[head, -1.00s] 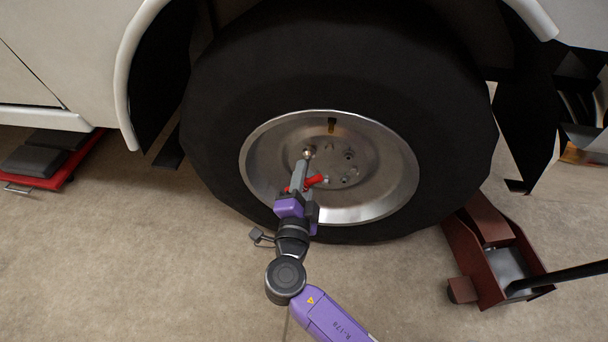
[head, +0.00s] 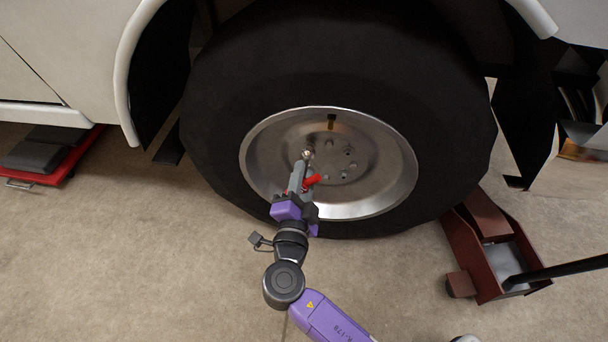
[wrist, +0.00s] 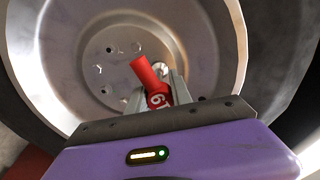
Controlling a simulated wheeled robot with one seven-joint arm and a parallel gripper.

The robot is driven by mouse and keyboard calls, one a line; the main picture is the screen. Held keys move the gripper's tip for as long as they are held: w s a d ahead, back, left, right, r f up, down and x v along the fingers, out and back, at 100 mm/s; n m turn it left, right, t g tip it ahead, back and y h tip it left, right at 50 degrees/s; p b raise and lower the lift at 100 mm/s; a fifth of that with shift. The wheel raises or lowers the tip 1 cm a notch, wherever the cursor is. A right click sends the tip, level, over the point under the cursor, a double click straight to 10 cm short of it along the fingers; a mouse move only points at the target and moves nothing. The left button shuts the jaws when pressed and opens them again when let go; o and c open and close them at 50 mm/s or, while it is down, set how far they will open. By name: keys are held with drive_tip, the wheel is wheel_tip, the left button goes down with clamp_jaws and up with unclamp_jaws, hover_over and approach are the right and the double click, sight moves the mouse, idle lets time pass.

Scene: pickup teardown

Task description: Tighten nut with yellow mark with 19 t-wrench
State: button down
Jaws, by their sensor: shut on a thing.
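My gripper (wrist: 155,90) is shut on the red T-wrench (wrist: 146,72), whose marking, partly hidden by the jaws, shows in the wrist view. In the head view the wrench's red handle (head: 313,180) sticks out to the right of my jaws. Its silver socket end (head: 307,155) points at the wheel hub, over a nut position on the left side of the bolt circle. I cannot tell whether it is seated on a nut. Other nuts (wrist: 100,69) show on the hub in the wrist view. No yellow mark can be made out; the nut behind the wrench is hidden.
The silver rim (head: 372,209) and black tyre (head: 235,130) surround the hub. A dark red floor jack (head: 468,250) with a black handle stands at the right. A red creeper (head: 62,167) lies at the left. The floor between them is mostly clear.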

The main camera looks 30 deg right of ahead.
wheel_tip(320, 180, up, 2)
drive_tip(key=shift+w+a+n+p, duration=0.1)
drive_tip(key=shift+n+p, duration=0.3)
drive_tip(key=shift+p, duration=0.25)
drive_tip(key=f+n+p, duration=0.1)
drive_tip(key=n+p, duration=0.1)
drive_tip(key=p, duration=0.1)
drive_tip(key=f+n+p, duration=0.1)
drive_tip(key=n+p, duration=0.2)
drive_tip(key=p, duration=0.1)
drive_tip(key=s+f+n+p, duration=0.1)
drive_tip(key=n+p, duration=0.2)
drive_tip(key=shift+a+p, duration=0.2)
drive_tip(key=shift+p, duration=0.1)
drive_tip(key=shift+r+n, duration=0.1)
drive_tip(key=shift+n, duration=0.8)
drive_tip(key=shift+w+d+r+p, duration=0.15)
drive_tip(key=shift+w+d+p, duration=0.1)
drive_tip(key=shift+p, duration=0.2)
drive_tip(key=shift+w+f+b, duration=0.1)
drive_tip(key=shift+f+b, duration=0.2)
drive_tip(key=shift+b, duration=0.25)
drive_tip(key=shift+w+d+r, duration=0.1)
drive_tip(key=shift+w+d, duration=0.05)
